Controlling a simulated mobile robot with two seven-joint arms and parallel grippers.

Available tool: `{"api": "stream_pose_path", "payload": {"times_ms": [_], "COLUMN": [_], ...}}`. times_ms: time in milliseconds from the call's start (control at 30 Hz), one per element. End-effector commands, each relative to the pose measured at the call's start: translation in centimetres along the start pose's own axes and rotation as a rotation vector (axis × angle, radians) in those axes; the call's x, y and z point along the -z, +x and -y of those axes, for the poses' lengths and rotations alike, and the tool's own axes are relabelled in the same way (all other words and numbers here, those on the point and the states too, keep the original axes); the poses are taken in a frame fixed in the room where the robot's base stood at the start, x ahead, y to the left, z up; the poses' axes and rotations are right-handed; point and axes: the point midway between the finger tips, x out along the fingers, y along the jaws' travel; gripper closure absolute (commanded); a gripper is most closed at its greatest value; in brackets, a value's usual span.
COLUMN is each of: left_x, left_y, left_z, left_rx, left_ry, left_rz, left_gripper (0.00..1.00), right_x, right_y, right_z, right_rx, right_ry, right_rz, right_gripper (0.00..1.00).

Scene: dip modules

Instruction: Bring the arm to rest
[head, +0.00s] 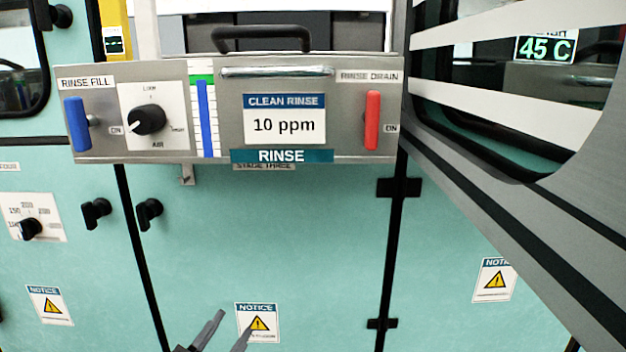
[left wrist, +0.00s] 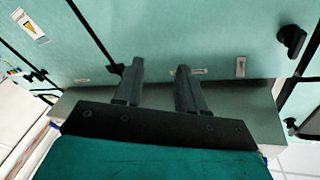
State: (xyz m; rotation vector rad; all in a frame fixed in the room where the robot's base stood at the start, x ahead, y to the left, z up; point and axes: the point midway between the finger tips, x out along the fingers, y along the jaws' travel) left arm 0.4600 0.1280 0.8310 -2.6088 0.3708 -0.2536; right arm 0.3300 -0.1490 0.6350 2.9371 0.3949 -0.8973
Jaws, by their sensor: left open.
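My left gripper (head: 228,332) shows at the bottom of the head view, in front of the teal cabinet door. Its two fingers are apart with nothing between them. In the left wrist view the gripper (left wrist: 158,82) is also open and empty, with the teal cabinet front beyond it. Whether the fingers touch the cabinet I cannot tell. My right gripper is in neither view.
The grey rinse panel (head: 215,150) juts out above, with a blue lever (head: 76,124), a black knob (head: 147,120) and a red lever (head: 372,120). Black door knobs (head: 149,212) stand out from the teal cabinet (head: 290,230). A striped grey panel (head: 480,150) fills the right.

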Motion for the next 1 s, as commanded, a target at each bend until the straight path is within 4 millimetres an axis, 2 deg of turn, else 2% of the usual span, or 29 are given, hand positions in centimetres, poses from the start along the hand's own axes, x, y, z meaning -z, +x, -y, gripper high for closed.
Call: {"api": "stream_pose_path", "payload": {"times_ms": [33, 100, 200, 367, 433, 633, 800, 1000], "left_x": [-3.1, -6.6, -10.5, -14.7, -12.9, -10.1, -7.9, -7.0], "left_y": [-1.9, -4.5, -8.5, -15.4, -15.3, -15.6, -15.9, -16.3], "left_z": [-1.6, -3.7, -6.5, -10.8, -9.5, -6.9, -4.9, -3.9], "left_rx": [-0.025, -0.055, -0.090, -0.137, -0.131, -0.112, -0.097, -0.087], "left_ry": [-0.090, -0.206, -0.347, -0.544, -0.546, -0.527, -0.512, -0.503], "left_rz": [0.115, 0.259, 0.441, 0.703, 0.709, 0.717, 0.724, 0.729], "left_gripper": [0.60, 0.60, 0.60, 0.60, 0.60, 0.60, 0.60, 0.60], "right_x": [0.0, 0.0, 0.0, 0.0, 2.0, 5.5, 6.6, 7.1], "right_y": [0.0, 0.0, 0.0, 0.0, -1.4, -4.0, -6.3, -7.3], "right_z": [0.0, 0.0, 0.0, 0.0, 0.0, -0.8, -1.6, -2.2], "right_rx": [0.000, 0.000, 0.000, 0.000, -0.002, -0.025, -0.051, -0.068], "right_ry": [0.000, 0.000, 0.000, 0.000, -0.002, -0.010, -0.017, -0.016], "right_rz": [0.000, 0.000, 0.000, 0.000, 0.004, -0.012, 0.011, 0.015], "right_gripper": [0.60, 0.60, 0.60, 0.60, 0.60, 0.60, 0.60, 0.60]}}
